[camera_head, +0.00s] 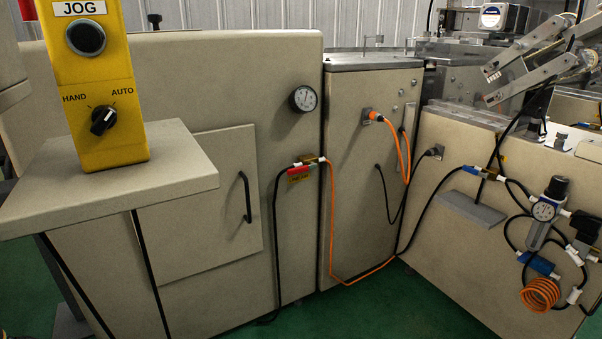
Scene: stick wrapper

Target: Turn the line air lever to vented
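A blue lever (476,170) sits on an inline fitting on the right cabinet. Another blue part (540,264) hangs below the air regulator (544,212) at the right. The labels are too small to read, so I cannot tell which is the line air lever or its setting. My gripper is not in view.
A yellow control box (98,130) with a JOG button and HAND/AUTO knob stands on a shelf (185,165) at the left front. A door handle (246,197) sticks out. Hoses hang across the cabinets. The green floor (390,305) shows free room in front.

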